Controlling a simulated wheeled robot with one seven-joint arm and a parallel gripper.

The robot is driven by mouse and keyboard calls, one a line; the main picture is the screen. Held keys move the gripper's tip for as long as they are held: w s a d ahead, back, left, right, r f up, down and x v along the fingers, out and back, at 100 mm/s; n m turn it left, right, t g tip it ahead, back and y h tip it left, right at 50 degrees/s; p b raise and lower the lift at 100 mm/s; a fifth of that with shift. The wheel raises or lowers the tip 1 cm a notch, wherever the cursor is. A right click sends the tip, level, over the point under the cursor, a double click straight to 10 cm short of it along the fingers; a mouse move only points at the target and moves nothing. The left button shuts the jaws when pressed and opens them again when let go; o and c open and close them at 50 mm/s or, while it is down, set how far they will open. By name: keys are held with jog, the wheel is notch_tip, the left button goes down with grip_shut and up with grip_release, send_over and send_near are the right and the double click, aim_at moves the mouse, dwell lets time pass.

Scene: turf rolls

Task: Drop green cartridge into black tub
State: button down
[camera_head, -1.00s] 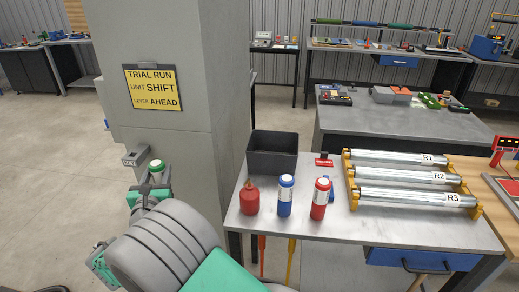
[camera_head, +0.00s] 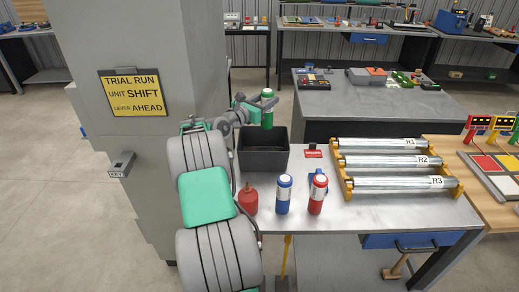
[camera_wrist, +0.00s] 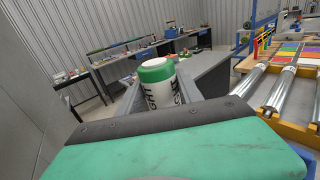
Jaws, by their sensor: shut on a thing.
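The green cartridge (camera_head: 267,113), with a white cap, is held upright in my gripper (camera_head: 262,104). It shows over the black tub (camera_head: 263,160), near the tub's back edge in the head view. The tub is open-topped and stands at the back left of the metal table. In the wrist view the cartridge (camera_wrist: 157,83) shows a green-and-white top and a white label with dark letters, between the jaws. The tub's inside is only partly visible, and the exact height of the cartridge above it is hard to tell.
A red bottle (camera_head: 248,198), a blue cartridge (camera_head: 284,194) and a red cartridge (camera_head: 317,194) stand in front of the tub. Rollers in a yellow frame (camera_head: 343,180) lie to the right. A grey pillar with a yellow sign (camera_head: 136,95) stands at left.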

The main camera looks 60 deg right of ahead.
notch_tip(320, 180, down, 6)
jog(key=b, duration=0.5)
jog(key=shift+r+b, duration=0.1)
jog(key=shift+b, duration=0.3)
jog(key=shift+r, duration=0.1)
jog(key=c, duration=1.1)
grip_release()
jog(key=shift+c, duration=0.2)
jog(key=o, duration=0.4)
jog(key=shift+o, duration=0.2)
jog(key=shift+a+f, duration=0.1)
jog(key=shift+f, duration=0.1)
jog(key=b+v, duration=0.1)
jog(key=v, duration=0.6)
jog(key=shift+a, duration=0.4)
jog(key=shift+r, duration=0.1)
